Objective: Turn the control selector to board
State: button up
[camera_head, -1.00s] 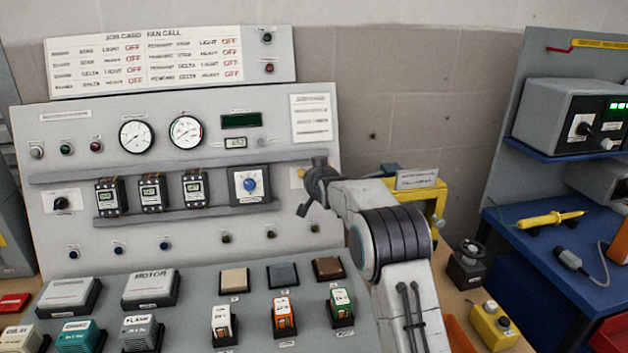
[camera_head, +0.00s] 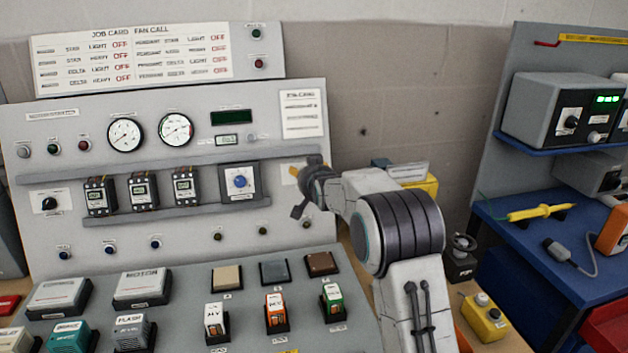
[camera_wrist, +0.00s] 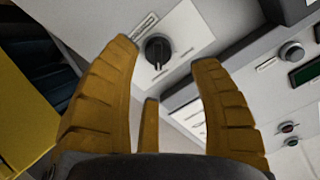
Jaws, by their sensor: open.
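A black rotary knob (camera_wrist: 158,50) on a white label plate shows in the wrist view, with a pale pointer mark toward the picture's bottom. Its lettering is too small to read, so I cannot tell which position it marks. My gripper (camera_wrist: 166,54) is open, its yellow fingers either side of the knob in the picture. I see no contact. In the head view my gripper (camera_head: 299,180) is at the right side of the grey panel (camera_head: 285,205) and hides this knob. A similar black knob (camera_head: 48,203) is at the panel's left.
A shelf ledge (camera_head: 150,165) crosses the panel above a blue knob (camera_head: 239,181) and several relays. Blocks and cases crowd the sloped desk. A blue bench (camera_head: 520,235) is at the right.

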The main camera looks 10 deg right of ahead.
jog(key=v, duration=0.7)
jog(key=shift+s, duration=0.15)
jog(key=shift+r, duration=0.1)
